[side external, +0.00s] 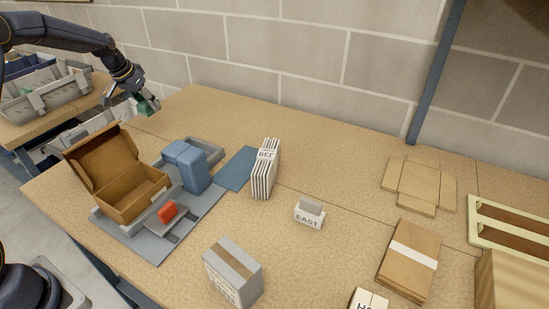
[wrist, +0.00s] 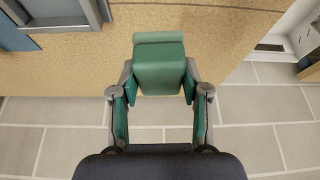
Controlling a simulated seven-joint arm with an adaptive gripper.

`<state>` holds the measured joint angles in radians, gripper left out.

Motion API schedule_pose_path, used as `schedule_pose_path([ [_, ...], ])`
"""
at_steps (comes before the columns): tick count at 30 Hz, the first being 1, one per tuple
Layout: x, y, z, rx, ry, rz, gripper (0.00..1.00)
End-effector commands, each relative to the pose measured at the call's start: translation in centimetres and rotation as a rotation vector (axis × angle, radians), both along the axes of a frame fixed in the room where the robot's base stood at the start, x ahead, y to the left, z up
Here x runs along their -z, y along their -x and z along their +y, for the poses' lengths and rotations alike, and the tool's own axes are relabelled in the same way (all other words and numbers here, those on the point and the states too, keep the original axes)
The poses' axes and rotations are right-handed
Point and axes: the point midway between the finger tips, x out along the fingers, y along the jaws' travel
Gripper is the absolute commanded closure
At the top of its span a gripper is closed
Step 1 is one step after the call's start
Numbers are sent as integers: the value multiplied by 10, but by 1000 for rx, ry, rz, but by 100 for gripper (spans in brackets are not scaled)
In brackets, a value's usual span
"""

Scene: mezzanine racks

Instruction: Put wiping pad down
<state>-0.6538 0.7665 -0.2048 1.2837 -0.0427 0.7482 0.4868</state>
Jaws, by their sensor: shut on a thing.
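The wiping pad, a green block with a raised lip, is between the fingers of my gripper (wrist: 160,88) in the wrist view; its top face (wrist: 159,66) shows clearly. My gripper is shut on it. In the side view my gripper (side external: 148,104) is at the upper left, by the far left edge of the wooden table (side external: 330,160), with a bit of green (side external: 139,97) showing at it. In the wrist view the pad overlaps the table edge, with tiled floor below. Its height above the table is hard to tell.
An open cardboard box (side external: 127,205), blue blocks (side external: 195,172) and a red block (side external: 167,212) stand on a grey tray at left. White cards (side external: 265,170), an EAST block (side external: 309,214) and a grey-white carton (side external: 233,273) stand nearer the middle. The table's back left is clear.

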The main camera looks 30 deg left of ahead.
Motion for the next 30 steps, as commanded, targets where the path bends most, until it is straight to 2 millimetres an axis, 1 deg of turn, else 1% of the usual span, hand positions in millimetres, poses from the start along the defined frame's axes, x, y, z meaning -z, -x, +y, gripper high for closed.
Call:
schedule_pose_path([
  [1, -12, 0, 0, 0, -3, -4, 89],
  [5, -33, -1, 0, 0, -3, -4, 89],
  [11, -33, 2, -38, 125, 1, 0, 89],
  [14, -34, 4, -63, 210, 2, 0, 89],
  [17, -36, 9, -96, 323, 2, 0, 89],
  [20, -38, 18, -140, 474, 1, -1, 89],
  [21, -39, 24, -160, 547, 0, -1, 89],
  [23, -41, 36, -192, 665, 0, 0, 89],
  [24, -42, 45, -214, 750, 0, 0, 89],
  [26, -43, 62, -246, 878, 1, 0, 89],
  [27, -43, 74, -267, 964, 0, 1, 89],
  [29, -43, 93, -294, 1085, 1, 2, 89],
  [30, -42, 106, -310, 1160, 1, 2, 89],
])
